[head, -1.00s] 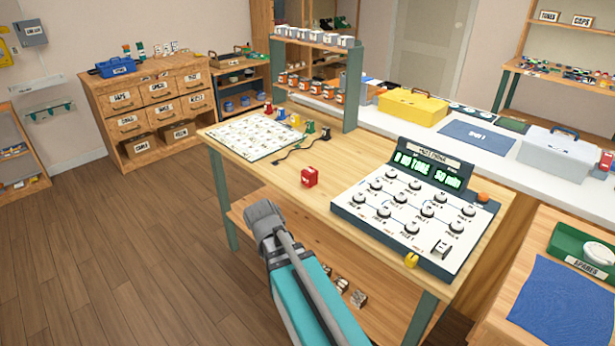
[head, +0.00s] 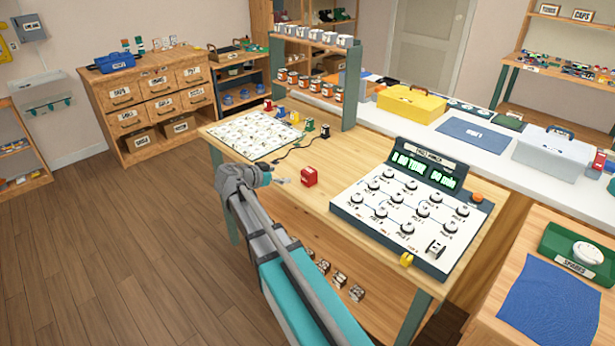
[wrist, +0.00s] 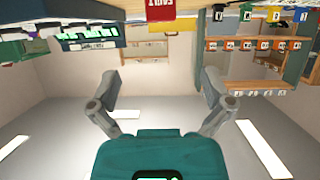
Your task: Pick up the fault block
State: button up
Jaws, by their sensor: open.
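The fault block (head: 309,177) is a small red block with a white label, standing on the wooden bench near its front edge. In the wrist view, which is upside down, the fault block (wrist: 160,8) shows at the top middle, cut by the frame edge. My gripper (head: 281,181) is just left of the block in the head view, at the bench's front edge. In the wrist view my gripper (wrist: 160,92) has its two fingers spread wide with nothing between them. The block lies beyond the fingertips, not touched.
The control panel (head: 402,213) with dials stands right of the block, a yellow piece (head: 407,260) at its front. A white chart board (head: 254,136) lies left. Small coloured blocks and a black cable (head: 290,153) are behind. The bench just around the block is clear.

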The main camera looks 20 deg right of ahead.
jog(key=shift+d+f, duration=0.1)
jog(key=shift+d, duration=0.05)
jog(key=b, duration=0.3)
send_near(310, 170)
jog(key=x, duration=0.3)
jog(key=shift+w+d+f, duration=0.1)
jog(key=shift+f, duration=0.4)
jog(key=shift+w+d+f, duration=0.1)
jog(key=shift+d, duration=0.4)
jog(key=shift+b+x, duration=1.1)
jog(key=shift+x, duration=1.55)
jog(key=c, duration=1.2)
jog(key=shift+r, duration=0.3)
